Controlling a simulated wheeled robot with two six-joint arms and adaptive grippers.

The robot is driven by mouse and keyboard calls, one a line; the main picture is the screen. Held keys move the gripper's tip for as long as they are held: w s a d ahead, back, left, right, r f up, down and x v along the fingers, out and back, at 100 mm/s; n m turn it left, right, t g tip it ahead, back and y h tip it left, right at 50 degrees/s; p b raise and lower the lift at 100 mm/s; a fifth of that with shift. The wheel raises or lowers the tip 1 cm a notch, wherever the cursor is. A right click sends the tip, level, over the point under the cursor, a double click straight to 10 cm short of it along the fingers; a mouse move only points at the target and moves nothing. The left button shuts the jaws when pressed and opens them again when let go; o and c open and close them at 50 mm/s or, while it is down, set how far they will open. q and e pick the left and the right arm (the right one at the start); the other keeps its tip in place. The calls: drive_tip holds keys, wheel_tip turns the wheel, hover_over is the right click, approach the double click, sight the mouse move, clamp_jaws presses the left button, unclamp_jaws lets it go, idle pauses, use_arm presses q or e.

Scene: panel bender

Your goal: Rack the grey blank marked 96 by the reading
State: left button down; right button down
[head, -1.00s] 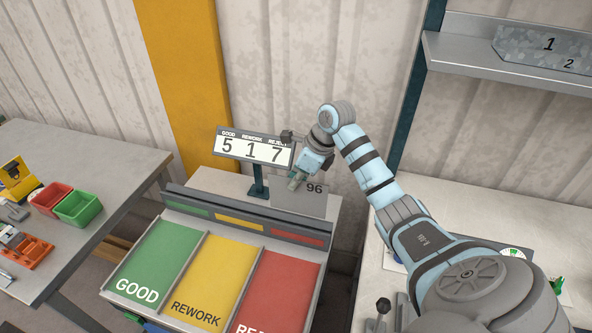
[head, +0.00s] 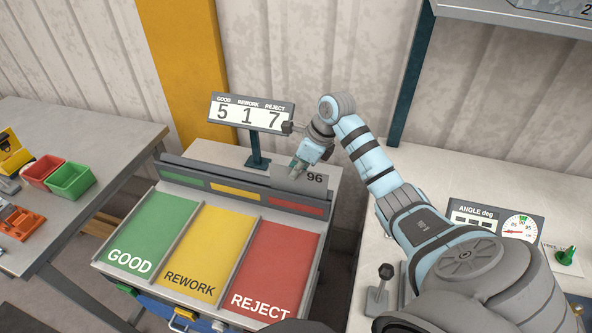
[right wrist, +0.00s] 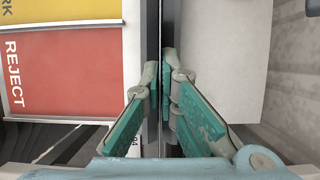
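The grey blank marked 96 (head: 311,182) stands upright in my right gripper (head: 297,168), above the red end of the rack's back bar (head: 233,188). Its lower part is hidden at the bar; I cannot tell whether it sits in a slot. In the right wrist view my fingers (right wrist: 160,78) are closed on the thin blank, seen edge-on. The rack has green GOOD (head: 150,235), yellow REWORK (head: 208,255) and red REJECT (head: 275,270) lanes. The ANGLE deg readout (head: 475,222) and its dial (head: 518,229) stand at right; the digits are too small to read. My left gripper is out of view.
A counter sign (head: 251,113) showing 5, 1, 7 stands on a post close left of my right gripper. A bench with red (head: 42,168) and green bins (head: 71,181) is at left. A lever (head: 380,288) stands on the right table, and a shelf (head: 520,15) hangs above.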

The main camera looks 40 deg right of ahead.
drive_tip(key=shift+f+b, duration=1.2)
drive_tip(key=shift+f, duration=0.35)
drive_tip(key=c, duration=1.7)
unclamp_jaws()
drive_tip(key=shift+r, duration=0.1)
drive_tip(key=v, duration=1.2)
drive_tip(key=shift+w, duration=0.1)
